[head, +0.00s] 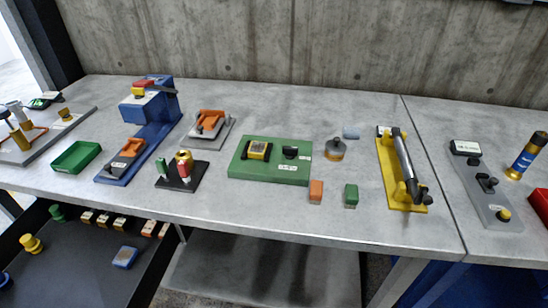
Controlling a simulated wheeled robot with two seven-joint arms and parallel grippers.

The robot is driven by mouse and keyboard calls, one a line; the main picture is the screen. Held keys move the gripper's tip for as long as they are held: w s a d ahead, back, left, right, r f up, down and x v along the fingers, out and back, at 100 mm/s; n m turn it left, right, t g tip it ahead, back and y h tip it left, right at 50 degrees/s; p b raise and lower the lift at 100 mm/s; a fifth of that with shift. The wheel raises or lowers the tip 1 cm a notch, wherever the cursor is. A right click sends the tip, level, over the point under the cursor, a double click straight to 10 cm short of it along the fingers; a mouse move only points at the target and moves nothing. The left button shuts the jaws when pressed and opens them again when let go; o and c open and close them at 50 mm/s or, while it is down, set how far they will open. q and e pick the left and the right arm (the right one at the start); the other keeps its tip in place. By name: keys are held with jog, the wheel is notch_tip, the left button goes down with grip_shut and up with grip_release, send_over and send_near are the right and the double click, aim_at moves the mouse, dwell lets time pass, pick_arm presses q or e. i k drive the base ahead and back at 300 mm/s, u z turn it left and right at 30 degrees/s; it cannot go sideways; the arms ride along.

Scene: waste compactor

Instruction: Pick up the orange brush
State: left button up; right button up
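Neither of my grippers shows in the head view.
A round brown-grey item (335,150) and a grey-blue block (351,133) lie behind. A yellow fixture (386,155) with a bar stands right. Bare table (270,215) lies in front.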

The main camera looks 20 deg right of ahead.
aim_at(316, 190)
jog(key=u, duration=1.55)
jog(key=k, duration=1)
jog(key=z, duration=0.95)
jog(key=i, duration=0.5)
